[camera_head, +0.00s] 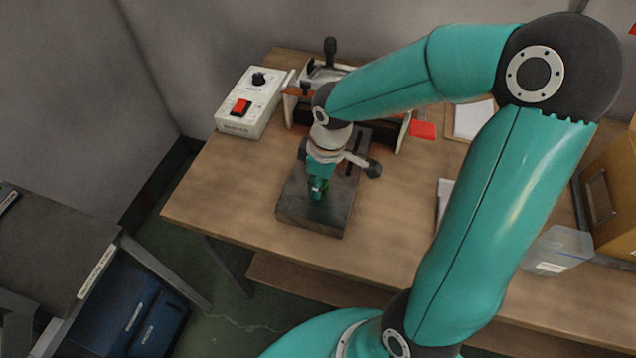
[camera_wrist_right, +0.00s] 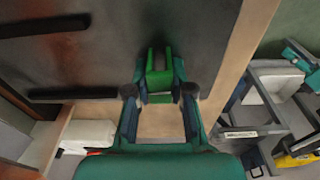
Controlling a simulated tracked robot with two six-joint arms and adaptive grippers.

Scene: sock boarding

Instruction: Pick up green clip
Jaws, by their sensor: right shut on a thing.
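The green clip (camera_wrist_right: 158,78) is in the middle of the right wrist view, with two upright prongs reaching over a dark metal plate (camera_wrist_right: 85,65). My right gripper (camera_wrist_right: 159,92) is shut on the clip, with its fingers on either side of it. In the head view my right gripper (camera_head: 317,188) points down over the dark plate (camera_head: 310,216) on the wooden table, and only a little green of the clip shows at its fingertips. I cannot tell whether the clip touches the plate. My left gripper is in neither view.
A white control box (camera_head: 249,103) with a red switch stands at the table's back left, beside a fixture (camera_head: 297,108) behind the plate. A clear bin (camera_head: 558,250) and a cardboard box (camera_head: 610,190) are at the right. The table's front left (camera_head: 225,200) is clear.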

